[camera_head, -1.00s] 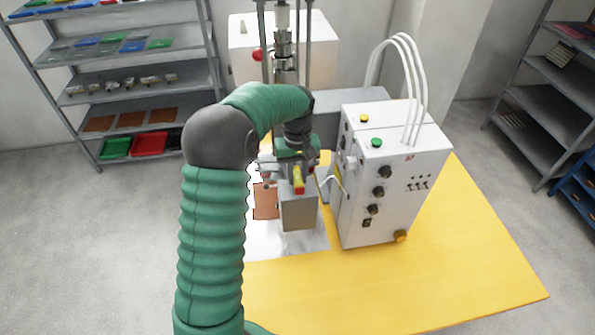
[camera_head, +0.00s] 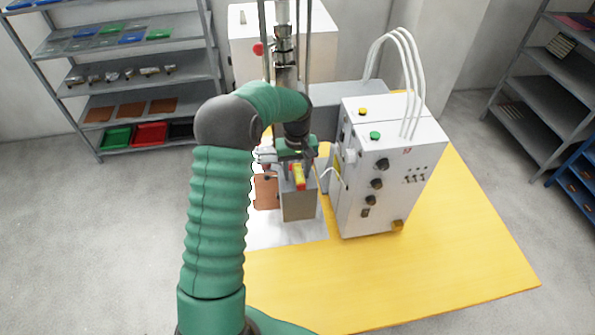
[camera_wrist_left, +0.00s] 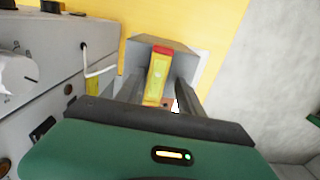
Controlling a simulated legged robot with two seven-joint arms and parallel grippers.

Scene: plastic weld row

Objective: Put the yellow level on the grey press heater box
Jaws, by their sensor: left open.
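The yellow level (camera_head: 299,175), a short bar with a red end, shows at the top of the grey press heater box (camera_head: 299,207). It appears to lie on the box's top face, though the head view does not show the contact clearly. In the left wrist view, the level (camera_wrist_left: 158,76) lies lengthwise over the grey box top (camera_wrist_left: 183,65), its near end partly hidden. My left gripper (camera_head: 294,168) is open, and its two dark fingers (camera_wrist_left: 159,97) stand apart on either side of the level's near end. My right gripper is not in view.
A white control box (camera_head: 390,175) with knobs and white hoses stands close to the right of the heater box. The press column (camera_head: 287,50) rises behind. The yellow table (camera_head: 450,255) is clear at the front right.

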